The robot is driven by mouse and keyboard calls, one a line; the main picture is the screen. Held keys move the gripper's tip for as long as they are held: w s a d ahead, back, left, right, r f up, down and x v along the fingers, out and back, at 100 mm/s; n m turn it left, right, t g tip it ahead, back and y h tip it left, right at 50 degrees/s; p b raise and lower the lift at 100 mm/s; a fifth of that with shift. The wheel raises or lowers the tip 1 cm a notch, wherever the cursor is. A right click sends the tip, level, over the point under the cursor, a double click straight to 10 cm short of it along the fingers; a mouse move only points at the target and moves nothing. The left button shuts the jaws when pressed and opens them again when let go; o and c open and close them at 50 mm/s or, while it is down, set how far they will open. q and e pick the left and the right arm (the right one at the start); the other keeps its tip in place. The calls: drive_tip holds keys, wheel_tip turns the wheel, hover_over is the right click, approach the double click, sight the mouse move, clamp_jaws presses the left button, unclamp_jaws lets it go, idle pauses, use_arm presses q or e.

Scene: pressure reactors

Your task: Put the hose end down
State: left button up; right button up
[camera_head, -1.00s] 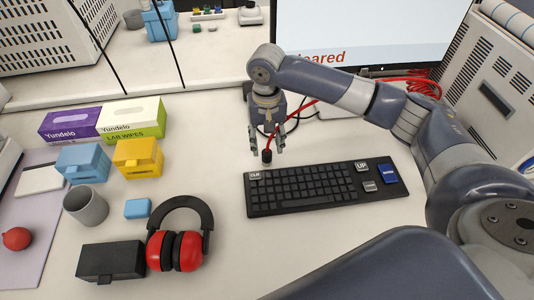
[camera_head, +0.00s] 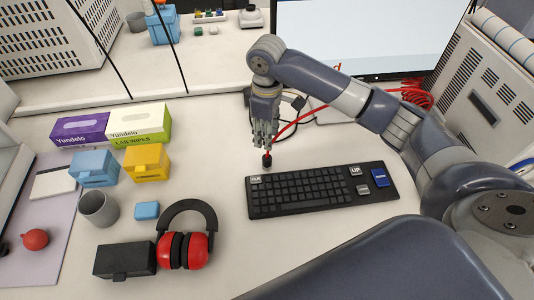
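The black hose end (camera_head: 267,160) is at the white table, just behind the keyboard's back left corner. The red hose (camera_head: 298,121) runs from it up and to the right behind my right arm. My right gripper (camera_head: 265,146) points down directly above the hose end. Its fingers look close together around the hose's lower part from this angle. I cannot tell whether they grip it or are only beside it. My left gripper is not in view.
The black keyboard (camera_head: 318,190) lies close in front. Red-and-black ear muffs (camera_head: 184,250), a small blue block (camera_head: 147,210), a grey cup (camera_head: 98,209) and blue (camera_head: 94,168) and yellow (camera_head: 147,162) boxes stand left. A monitor (camera_head: 370,35) is behind. Table left of the gripper is clear.

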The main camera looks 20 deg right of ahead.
drive_tip(key=n+p, duration=0.2)
drive_tip(key=n, duration=0.2)
drive_tip(key=n+p, duration=0.1)
hover_over(267, 157)
wheel_tip(267, 157, down, 6)
drive_tip(key=shift+s+r, duration=0.1)
drive_tip(key=shift+r, duration=0.1)
wheel_tip(267, 157, down, 4)
drive_tip(key=shift+f+p, duration=0.1)
drive_tip(key=shift+p, duration=1.05)
drive_tip(key=shift+f, duration=0.5)
clamp_jaws()
